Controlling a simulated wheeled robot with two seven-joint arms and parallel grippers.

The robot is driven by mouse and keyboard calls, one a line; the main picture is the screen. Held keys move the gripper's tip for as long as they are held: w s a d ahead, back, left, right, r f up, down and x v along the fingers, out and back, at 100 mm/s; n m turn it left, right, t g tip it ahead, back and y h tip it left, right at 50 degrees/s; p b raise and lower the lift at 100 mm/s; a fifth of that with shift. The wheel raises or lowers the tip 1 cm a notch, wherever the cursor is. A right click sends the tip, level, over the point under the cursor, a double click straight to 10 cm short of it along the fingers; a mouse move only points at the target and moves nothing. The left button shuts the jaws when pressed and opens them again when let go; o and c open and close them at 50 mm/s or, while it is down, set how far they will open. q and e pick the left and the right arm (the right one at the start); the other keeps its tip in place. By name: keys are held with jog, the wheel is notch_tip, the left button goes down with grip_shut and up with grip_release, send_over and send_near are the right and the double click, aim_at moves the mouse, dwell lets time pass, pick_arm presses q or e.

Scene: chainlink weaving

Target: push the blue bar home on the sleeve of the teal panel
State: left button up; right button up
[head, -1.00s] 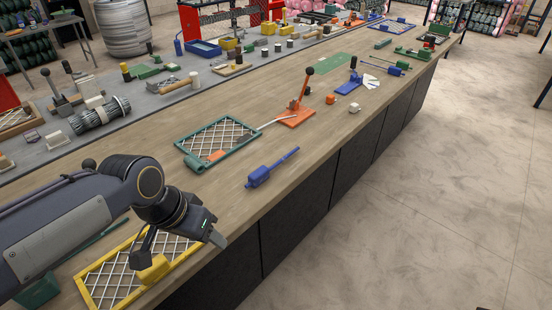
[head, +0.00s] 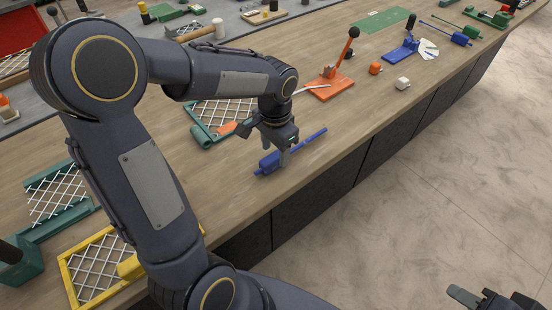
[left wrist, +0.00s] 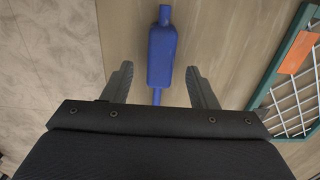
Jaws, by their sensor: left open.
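The blue bar (head: 309,137), a chunky block with a thin rod, lies on the wooden bench near its front edge. My left gripper (head: 263,145) is over the block end, pointing down, open and empty. In the left wrist view, the bar's block (left wrist: 160,52) is just ahead of the open left gripper (left wrist: 160,85), and its rod runs between the fingers. The teal panel (left wrist: 275,65) is to the right there, with white mesh and an orange patch. In the head view its teal sleeve (head: 203,138) shows; my arm hides part of the panel. My right gripper (head: 478,298) is at the lower right, off the bench.
An orange lever press (head: 332,86) stands behind the bar. A yellow mesh frame (head: 68,275) and another teal mesh piece (head: 60,195) lie at the left. Bench between bar and blocks is clear.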

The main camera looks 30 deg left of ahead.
pick_arm(q)
jog(key=shift+f, duration=1.4)
grip_shut()
jog(key=shift+r, duration=0.15)
